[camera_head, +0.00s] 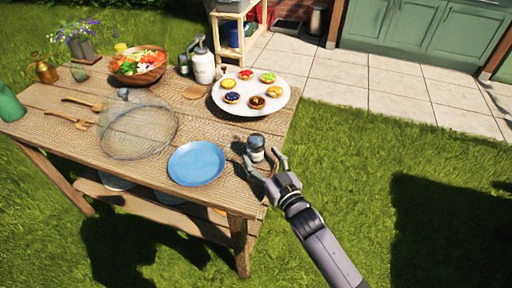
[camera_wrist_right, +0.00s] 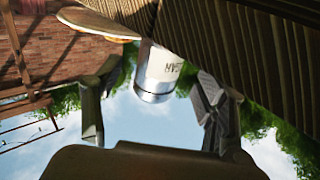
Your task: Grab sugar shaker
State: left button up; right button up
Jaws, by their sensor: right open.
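The sugar shaker (camera_head: 256,143) is a small white and grey cylinder with a metal top. It stands upright on the wooden table near its right edge, to the right of the blue plate. My left gripper is out of view.
The blue plate (camera_head: 197,164) lies to the left of the shaker. Behind it is a white round platter (camera_head: 246,107) of tarts. A mesh dome (camera_head: 137,128), salad bowl (camera_head: 138,66) and white pump bottle (camera_head: 203,67) stand farther off. Grass lies right of the table.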

aim_at(260, 154)
jog(key=x, duration=0.4)
jog(key=shift+w+a, duration=0.1)
jog(key=shift+w, duration=0.15)
jog(key=shift+c, duration=0.3)
jog(key=c, duration=1.2)
jog(key=shift+c, duration=0.5)
jog(key=shift+r, duration=0.1)
